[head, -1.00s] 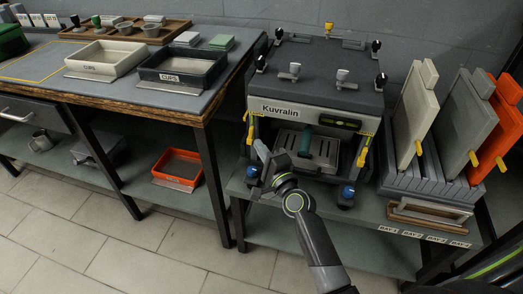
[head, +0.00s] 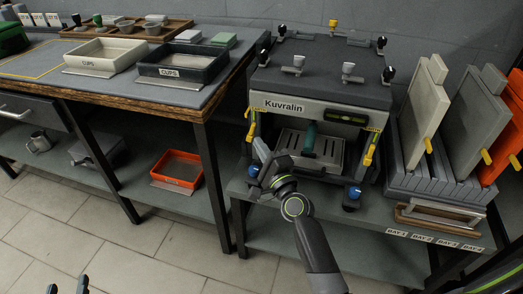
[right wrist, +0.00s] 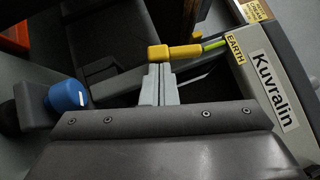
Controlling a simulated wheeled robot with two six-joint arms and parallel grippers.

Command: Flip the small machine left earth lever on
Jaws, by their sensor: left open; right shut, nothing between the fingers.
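The small machine (head: 318,90) is a dark-topped box labelled Kuvralin. Its left earth lever (head: 250,134) has a yellow handle at the front left edge, under a yellow EARTH label. My right gripper (head: 257,153) is shut and empty just below that handle. In the right wrist view the closed fingertips (right wrist: 158,72) are at the yellow handle (right wrist: 174,52), touching or almost touching it. A similar right earth lever (head: 368,156) hangs at the machine's front right. My left gripper (head: 69,287) is open and empty, low at the bottom left, over the floor.
A blue knob (head: 253,168) is at the machine's lower left and another (head: 353,192) at the lower right; one also shows in the right wrist view (right wrist: 67,95). A rack of upright panels (head: 435,185) stands to the right. A workbench (head: 120,98) is at the left.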

